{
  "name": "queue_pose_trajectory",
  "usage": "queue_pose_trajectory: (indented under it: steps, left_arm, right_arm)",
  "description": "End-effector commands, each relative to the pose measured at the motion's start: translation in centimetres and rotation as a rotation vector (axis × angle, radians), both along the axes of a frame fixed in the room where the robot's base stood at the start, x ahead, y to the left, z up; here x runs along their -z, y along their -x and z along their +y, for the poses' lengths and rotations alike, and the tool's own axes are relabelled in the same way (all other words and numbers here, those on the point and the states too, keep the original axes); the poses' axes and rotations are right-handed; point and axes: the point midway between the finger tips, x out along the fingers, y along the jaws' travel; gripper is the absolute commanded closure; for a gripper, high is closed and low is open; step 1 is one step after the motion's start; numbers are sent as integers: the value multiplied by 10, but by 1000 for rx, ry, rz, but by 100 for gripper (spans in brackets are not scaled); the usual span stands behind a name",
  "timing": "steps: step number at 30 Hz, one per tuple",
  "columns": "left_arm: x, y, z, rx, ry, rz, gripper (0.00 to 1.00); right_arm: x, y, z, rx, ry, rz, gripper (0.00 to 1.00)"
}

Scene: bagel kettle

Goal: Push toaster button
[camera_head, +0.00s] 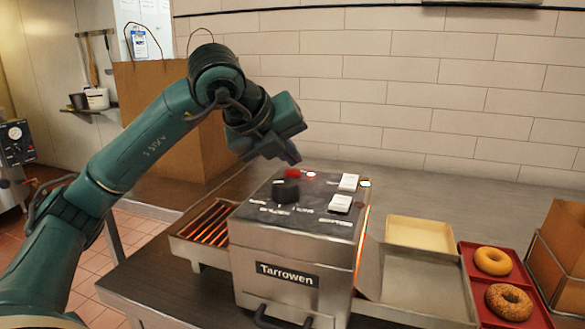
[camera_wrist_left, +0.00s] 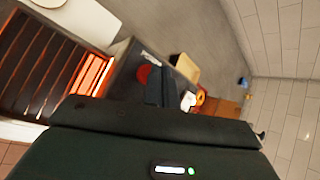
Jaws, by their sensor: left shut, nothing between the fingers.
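The toaster (camera_head: 288,272) is a metal box marked "Tarrowen" on the steel counter. Its dark top panel carries a black knob (camera_head: 286,191), a red button (camera_head: 292,173) with a lit red light beside it, and two white switches (camera_head: 345,192). My left gripper (camera_head: 292,158) is shut and empty, pointing down just above the back of the panel near the red button. In the left wrist view the red button (camera_wrist_left: 143,74) shows beside my shut fingers (camera_wrist_left: 160,85). I cannot tell whether the fingertips touch anything. My right gripper is in neither view.
The glowing toaster rack (camera_head: 205,232) sticks out at the left. A metal chute and cream tray (camera_head: 420,234) lie to the right, then a red tray (camera_head: 466,262) with two bagels (camera_head: 493,261). A brown paper bag (camera_head: 150,115) stands behind my arm.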

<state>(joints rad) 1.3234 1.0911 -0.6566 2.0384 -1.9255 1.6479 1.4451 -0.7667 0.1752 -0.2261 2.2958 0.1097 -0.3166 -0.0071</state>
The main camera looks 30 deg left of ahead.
Motion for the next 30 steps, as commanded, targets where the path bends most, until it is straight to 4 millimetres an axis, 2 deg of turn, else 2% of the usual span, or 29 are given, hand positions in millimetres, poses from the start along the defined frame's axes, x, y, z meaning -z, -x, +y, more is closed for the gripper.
queue_pose_trajectory:
  steps: [18, 30]
  left_arm:
    - [-58, 0, 0, -1, 1, -1, 100]
    - [-60, 0, 0, -1, 1, -1, 100]
  right_arm:
    - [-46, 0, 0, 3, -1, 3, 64]
    - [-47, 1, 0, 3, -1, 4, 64]
